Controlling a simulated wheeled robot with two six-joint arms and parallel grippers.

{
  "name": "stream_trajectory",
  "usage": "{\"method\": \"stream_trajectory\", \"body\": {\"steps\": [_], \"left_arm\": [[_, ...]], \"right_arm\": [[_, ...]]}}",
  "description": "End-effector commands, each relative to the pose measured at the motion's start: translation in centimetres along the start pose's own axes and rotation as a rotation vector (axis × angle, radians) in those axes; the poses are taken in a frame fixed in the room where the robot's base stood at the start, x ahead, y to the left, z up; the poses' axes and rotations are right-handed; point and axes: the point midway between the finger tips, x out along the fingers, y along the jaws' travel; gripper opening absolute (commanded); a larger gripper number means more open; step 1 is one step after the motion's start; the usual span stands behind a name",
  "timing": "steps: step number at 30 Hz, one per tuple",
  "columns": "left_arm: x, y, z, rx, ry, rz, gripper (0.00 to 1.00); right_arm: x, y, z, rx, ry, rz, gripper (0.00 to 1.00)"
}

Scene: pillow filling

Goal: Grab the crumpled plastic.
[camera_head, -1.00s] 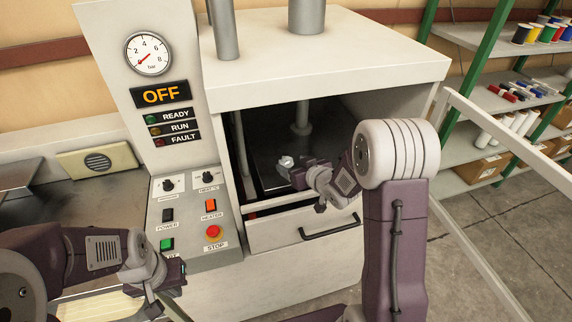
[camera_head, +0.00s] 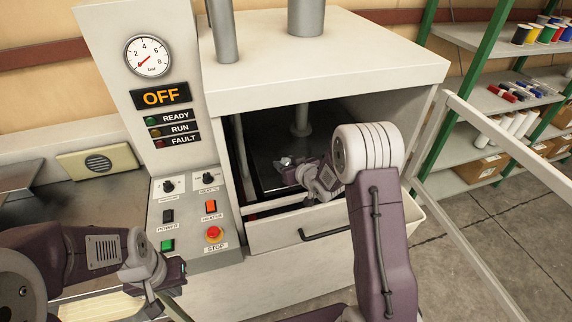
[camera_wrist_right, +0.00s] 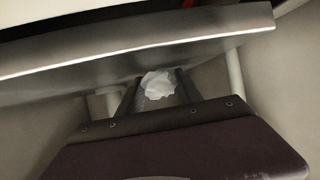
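The crumpled plastic (camera_head: 285,161) is a small pale wad on the dark plate inside the open machine chamber. In the right wrist view the plastic (camera_wrist_right: 158,84) shows white between the two dark fingers of my right gripper (camera_wrist_right: 157,90). These fingers stand apart on either side of it, and I cannot tell whether they touch it. In the head view my right gripper (camera_head: 292,167) reaches into the chamber from the right and partly hides the wad. My left gripper (camera_head: 168,300) is at the lower left, in front of the control panel, and its finger opening is unclear.
The machine's front drawer (camera_head: 300,228) with a black handle is below the chamber. The control panel (camera_head: 195,215) is left of the opening, with its display reading OFF. A pale rail (camera_head: 500,150) and shelving (camera_head: 490,95) stand to the right. Vertical rods are inside the chamber.

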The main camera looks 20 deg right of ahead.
Motion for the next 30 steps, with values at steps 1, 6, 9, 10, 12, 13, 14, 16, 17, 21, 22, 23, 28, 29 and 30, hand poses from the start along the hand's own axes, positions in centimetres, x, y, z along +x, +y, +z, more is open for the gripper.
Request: {"method": "stream_trajectory", "body": {"steps": [1,6,9,10,12,13,14,16,17,21,22,23,28,29,30], "left_arm": [[0.0,0.0,0.0,0.000,0.000,0.000,0.00],[0.0,0.0,0.0,0.000,0.000,0.000,0.00],[0.0,0.0,0.0,0.000,0.000,0.000,0.00],[0.0,0.0,0.0,0.000,0.000,0.000,0.00],[0.0,0.0,0.0,0.000,0.000,0.000,0.00],[0.0,0.0,0.0,0.000,0.000,0.000,0.00],[0.0,0.0,0.0,0.000,0.000,0.000,0.00],[0.0,0.0,0.0,0.000,0.000,0.000,0.00],[0.0,0.0,0.0,0.000,0.000,0.000,0.00],[-0.1,0.0,0.0,0.000,0.000,0.000,0.00],[-0.1,0.0,0.0,0.000,0.000,0.000,0.00],[-0.3,0.0,0.0,0.000,0.000,0.000,0.00],[-1.2,0.0,-0.1,0.000,0.000,0.000,0.00],[-1.5,0.0,-0.2,0.000,0.000,0.000,0.00],[-1.8,0.0,-0.2,0.000,0.000,0.000,0.00]], "right_arm": [[0.0,0.0,0.0,0.000,0.000,0.000,0.05],[0.0,0.0,0.0,0.000,0.000,0.000,0.04],[0.0,0.0,0.0,0.000,0.000,0.000,0.04],[0.0,0.0,0.0,0.000,0.000,0.000,0.04],[-0.1,0.0,-0.1,0.000,0.000,0.000,0.04],[-0.1,0.0,-0.2,0.000,0.001,0.000,0.04],[-0.2,0.0,-0.4,-0.001,0.001,0.000,0.04],[-0.4,0.0,-0.9,-0.002,0.002,0.001,0.04],[-0.6,0.0,-1.3,-0.001,0.003,0.001,0.04],[-1.7,0.0,-3.6,-0.002,0.005,0.001,0.04],[-2.0,0.1,-4.2,-0.003,0.006,0.001,0.04],[-2.3,1.1,-4.3,0.000,0.003,0.005,0.04],[-4.3,5.0,-6.1,0.000,0.003,0.007,0.04],[-4.7,5.7,-6.5,0.000,0.003,0.006,0.04],[-5.2,6.6,-6.9,0.001,0.003,0.006,0.04]]}}
